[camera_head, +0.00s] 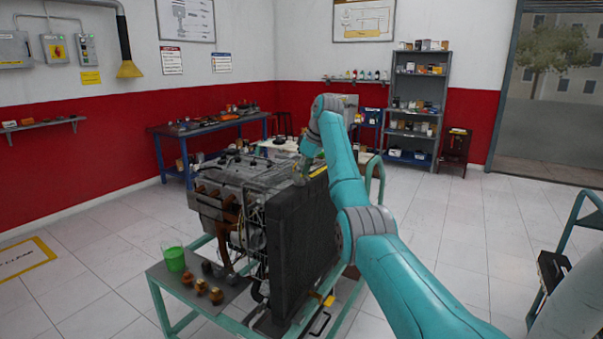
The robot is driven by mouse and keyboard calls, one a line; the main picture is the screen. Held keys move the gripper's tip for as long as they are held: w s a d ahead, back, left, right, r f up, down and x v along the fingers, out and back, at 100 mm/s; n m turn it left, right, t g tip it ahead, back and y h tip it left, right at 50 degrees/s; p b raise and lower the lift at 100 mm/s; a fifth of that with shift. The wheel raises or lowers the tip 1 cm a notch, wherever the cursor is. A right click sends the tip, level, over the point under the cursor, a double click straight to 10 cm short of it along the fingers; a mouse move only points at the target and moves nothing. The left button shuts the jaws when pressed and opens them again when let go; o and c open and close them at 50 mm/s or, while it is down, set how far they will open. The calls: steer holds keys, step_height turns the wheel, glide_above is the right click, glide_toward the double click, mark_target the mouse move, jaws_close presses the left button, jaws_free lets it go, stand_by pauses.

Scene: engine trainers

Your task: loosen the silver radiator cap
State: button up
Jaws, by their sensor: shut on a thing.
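The engine trainer (245,195) stands on a teal wheeled frame in the middle of the view. Its dark radiator (300,240) stands upright on the near right side. My teal arm reaches in from the lower right and bends down at the wrist.
A side shelf on the frame holds a green cup (174,258) and several brass-coloured parts (208,289). A blue workbench (215,122) and a grey shelf rack (418,105) stand behind. A teal cart (575,225) is at the right edge.

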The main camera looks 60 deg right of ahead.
mark_target(309, 178)
steer(key=shift+f, duration=0.15)
steer(key=o, duration=1.2)
steer(key=shift+c, duration=0.2)
steer(key=v, duration=0.7)
steer(key=shift+r, duration=0.35)
steer(key=shift+s, duration=0.1)
